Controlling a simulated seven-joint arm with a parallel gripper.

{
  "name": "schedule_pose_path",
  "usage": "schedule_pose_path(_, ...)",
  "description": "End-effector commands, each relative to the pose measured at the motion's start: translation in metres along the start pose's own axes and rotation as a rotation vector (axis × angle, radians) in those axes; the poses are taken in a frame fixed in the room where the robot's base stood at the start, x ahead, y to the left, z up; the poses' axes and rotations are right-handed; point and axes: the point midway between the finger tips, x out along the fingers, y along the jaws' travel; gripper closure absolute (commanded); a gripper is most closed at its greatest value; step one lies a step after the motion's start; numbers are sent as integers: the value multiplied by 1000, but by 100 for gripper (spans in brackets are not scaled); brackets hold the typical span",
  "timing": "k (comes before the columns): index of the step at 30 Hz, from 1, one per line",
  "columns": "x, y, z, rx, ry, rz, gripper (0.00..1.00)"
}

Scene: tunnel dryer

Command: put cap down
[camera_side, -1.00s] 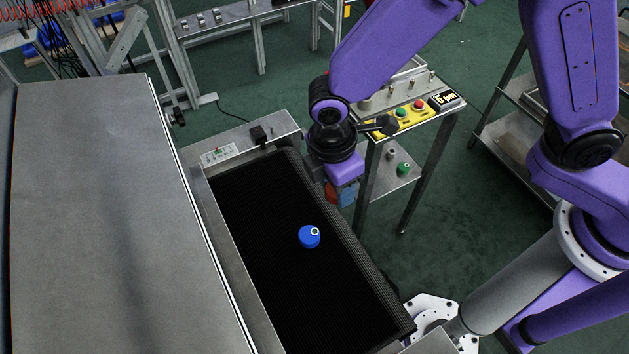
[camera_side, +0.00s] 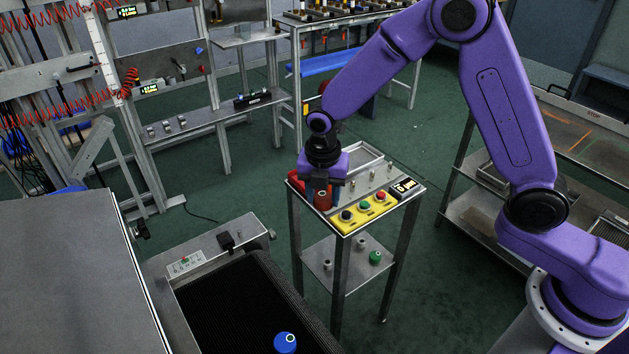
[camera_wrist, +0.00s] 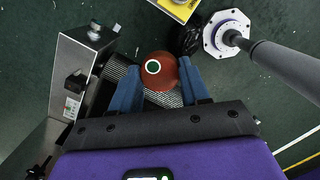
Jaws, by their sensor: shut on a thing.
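My gripper (camera_side: 321,198) is shut on a red cap (camera_wrist: 159,72) with a pale ring on its top, held between the two blue fingers in the wrist view. In the side view the red cap (camera_side: 323,200) shows partly, at the left corner of the small metal stand (camera_side: 348,226). The wrist view shows the black belt (camera_wrist: 165,99) behind the cap, so how far it is from the stand is unclear. A blue cap (camera_side: 285,344) sits on the black conveyor belt (camera_side: 225,305) at the bottom edge of the side view.
The stand carries a yellow button panel (camera_side: 366,211), several upright pegs and a metal tray (camera_side: 355,160). Its lower shelf (camera_side: 345,263) holds a green cap (camera_side: 375,257). The conveyor's control box end (camera_side: 205,247) lies left of the stand.

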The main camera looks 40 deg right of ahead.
Motion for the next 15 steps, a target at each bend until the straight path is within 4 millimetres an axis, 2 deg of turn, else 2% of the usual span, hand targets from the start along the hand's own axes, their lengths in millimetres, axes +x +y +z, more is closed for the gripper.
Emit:
schedule_pose_path(1, 1, -3, 16, -31, 0, 5, 91)
schedule_pose_path(3, 2, -6, 36, -92, -1, 13, 91)
schedule_pose_path(9, 5, -21, 89, -254, -1, 33, 91)
schedule_pose_path(15, 7, -35, 125, -373, -1, 46, 91)
